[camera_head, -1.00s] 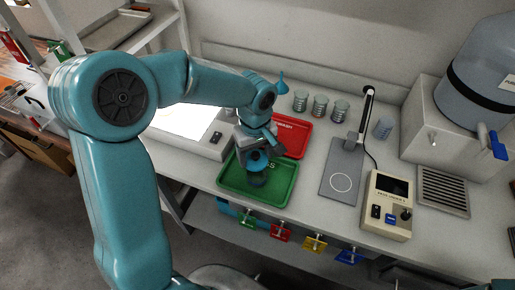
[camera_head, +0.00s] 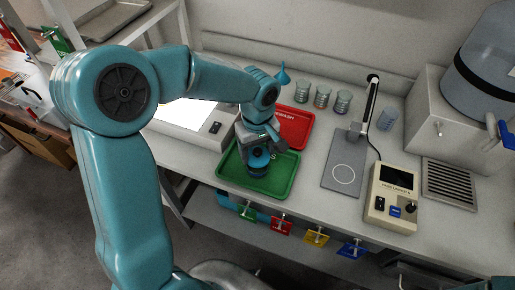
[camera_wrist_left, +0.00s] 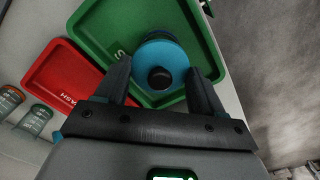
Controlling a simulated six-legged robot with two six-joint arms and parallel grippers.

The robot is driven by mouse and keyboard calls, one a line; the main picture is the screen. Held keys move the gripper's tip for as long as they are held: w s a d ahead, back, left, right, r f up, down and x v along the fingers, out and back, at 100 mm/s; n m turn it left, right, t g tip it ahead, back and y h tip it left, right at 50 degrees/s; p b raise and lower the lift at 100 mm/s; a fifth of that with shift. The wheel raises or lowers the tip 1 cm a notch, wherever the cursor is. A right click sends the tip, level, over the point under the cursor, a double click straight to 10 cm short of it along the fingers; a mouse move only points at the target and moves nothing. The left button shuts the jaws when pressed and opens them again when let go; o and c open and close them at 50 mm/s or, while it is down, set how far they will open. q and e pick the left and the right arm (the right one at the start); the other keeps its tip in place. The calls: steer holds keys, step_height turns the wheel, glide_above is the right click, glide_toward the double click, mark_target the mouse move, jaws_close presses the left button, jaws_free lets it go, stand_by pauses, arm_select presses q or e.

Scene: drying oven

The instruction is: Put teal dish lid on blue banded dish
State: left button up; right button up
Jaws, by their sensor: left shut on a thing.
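My left gripper (camera_wrist_left: 161,85) is shut on the teal dish lid (camera_wrist_left: 178,55), with one finger on each side of it. The lid is round and has a black knob (camera_wrist_left: 160,78). In the head view the left gripper (camera_head: 259,147) is over the green tray (camera_head: 228,174). A dark bluish dish (camera_head: 257,168) shows just under the lid, standing in that tray. The lid hides most of the dish from the wrist, and I cannot tell whether the two touch. My right gripper is not in view.
A red tray (camera_head: 300,118) adjoins the green tray behind. Several banded jars (camera_head: 322,97) stand at the back. A grey stand (camera_head: 342,172) and a beige control box (camera_head: 392,196) are to the right. A lit white panel (camera_head: 185,113) is to the left.

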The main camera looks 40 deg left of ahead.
mark_target(257, 156)
arm_select(q)
steer(key=shift+f+b, duration=1.55)
steer(key=shift+f, duration=0.3)
steer(key=o, duration=1.1)
steer(key=shift+r, duration=0.15)
step_height(257, 156, up, 16)
steer(key=shift+r+p, duration=0.1)
steer(key=shift+p, duration=0.4)
